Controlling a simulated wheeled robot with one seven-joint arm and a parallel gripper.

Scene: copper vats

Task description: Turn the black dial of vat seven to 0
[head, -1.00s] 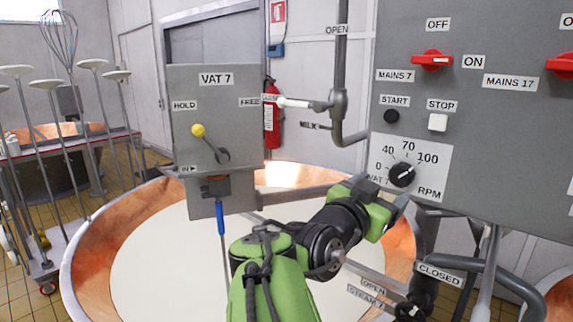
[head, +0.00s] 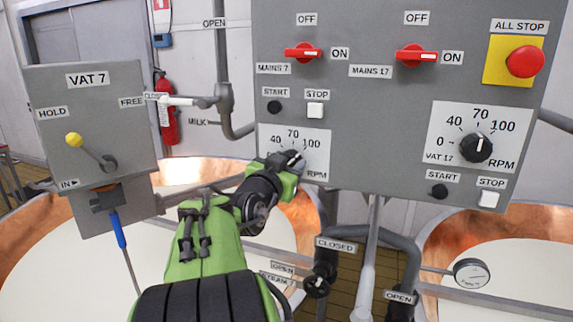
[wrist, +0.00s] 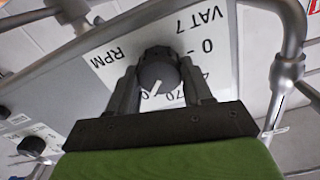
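The black dial of vat seven (wrist: 157,75) sits on a white scale plate (wrist: 105,60) marked VAT 7 and RPM, upside down in the wrist view. Its white pointer line points down-left there, toward the 100 end of the scale, away from the 0. My gripper (wrist: 160,70) has one finger on each side of the dial, apart from each other. Whether the fingers touch the dial I cannot tell. In the head view, my gripper (head: 285,168) hides most of the dial and the lower part of its plate (head: 318,145).
Above the dial are a START button (head: 274,107), a STOP button (head: 315,110) and the red MAINS 7 switch (head: 303,53). The vat 17 dial (head: 477,148) and the red ALL STOP button (head: 525,61) are to the right. Pipes with a valve (head: 316,287) run below.

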